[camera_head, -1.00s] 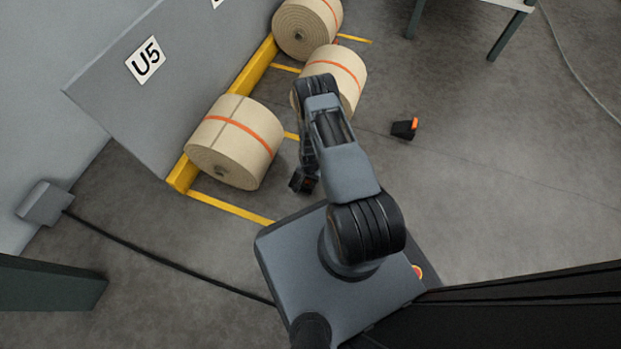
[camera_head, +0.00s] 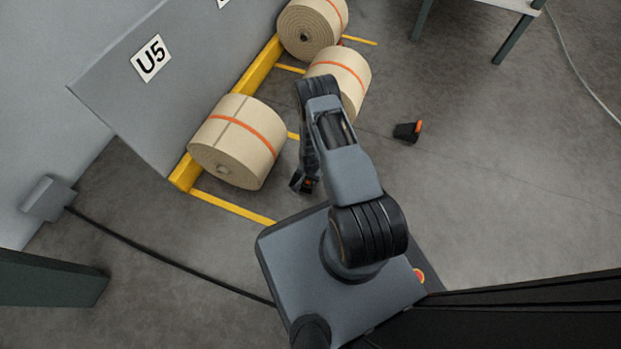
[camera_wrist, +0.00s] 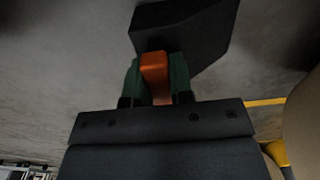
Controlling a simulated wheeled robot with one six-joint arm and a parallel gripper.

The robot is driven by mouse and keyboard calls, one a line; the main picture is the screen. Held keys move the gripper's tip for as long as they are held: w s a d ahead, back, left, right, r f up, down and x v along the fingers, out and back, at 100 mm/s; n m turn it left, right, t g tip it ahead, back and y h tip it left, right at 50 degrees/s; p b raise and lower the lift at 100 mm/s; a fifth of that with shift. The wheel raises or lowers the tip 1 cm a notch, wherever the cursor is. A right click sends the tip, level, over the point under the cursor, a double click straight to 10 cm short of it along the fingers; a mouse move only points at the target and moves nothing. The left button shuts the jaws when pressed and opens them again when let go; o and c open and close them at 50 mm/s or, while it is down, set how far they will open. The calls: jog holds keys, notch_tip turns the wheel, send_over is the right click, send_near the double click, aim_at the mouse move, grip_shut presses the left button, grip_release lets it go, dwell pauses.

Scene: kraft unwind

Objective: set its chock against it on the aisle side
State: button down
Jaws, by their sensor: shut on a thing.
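My gripper (camera_wrist: 156,85) is shut on the orange tab of a black wedge chock (camera_wrist: 190,28), which sits beyond the fingertips in the wrist view. In the head view my gripper (camera_head: 304,182) hangs low over the floor, to the right of the nearest kraft roll (camera_head: 238,142), with a gap between. That roll is tan with an orange band and lies on its side along a yellow rail. Whether the held chock touches the floor cannot be told. A second black chock with an orange tab (camera_head: 408,131) lies on open floor to the right.
Two more rolls, the middle one (camera_head: 342,75) partly behind my arm and the far one (camera_head: 312,28), lie along the yellow rail (camera_head: 258,68). A table (camera_head: 500,8) is at upper right.

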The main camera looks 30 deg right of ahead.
jog(key=c, duration=0.9)
grip_release()
notch_tip(320, 180, up, 14)
jog(key=p, duration=0.6)
